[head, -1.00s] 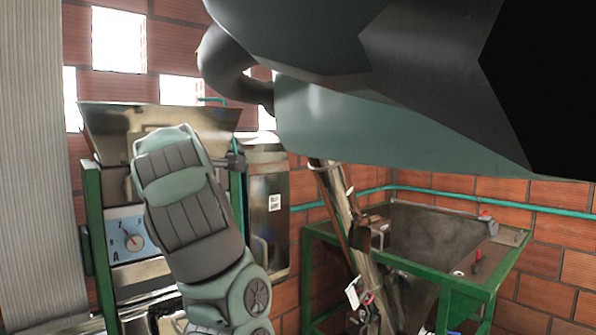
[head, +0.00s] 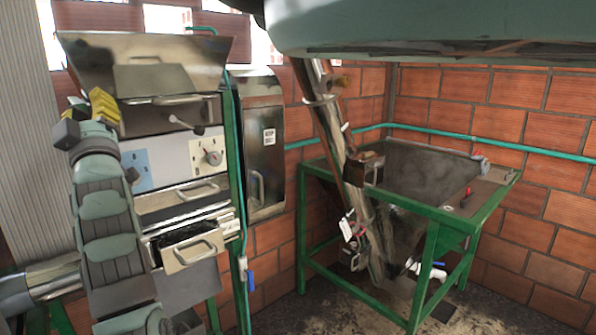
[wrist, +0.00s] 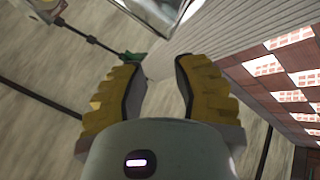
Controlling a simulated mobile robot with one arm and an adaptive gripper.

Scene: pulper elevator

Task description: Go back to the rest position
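My gripper (head: 91,108) shows at the left in the head view, at the top of my raised wrist, in front of the left side of the pulper machine (head: 150,95). In the wrist view my gripper (wrist: 156,70) has its two yellow ribbed fingers apart, with nothing between them. A large grey-green part of my arm crosses the top of the head view and hides what lies behind it.
The machine has dials, a lever and an open lower drawer (head: 190,250). A metal cabinet (head: 264,150) stands beside it. A green-framed hopper (head: 425,165) with a slanted tube (head: 340,150) stands at the right. Floor is bare in front of the hopper.

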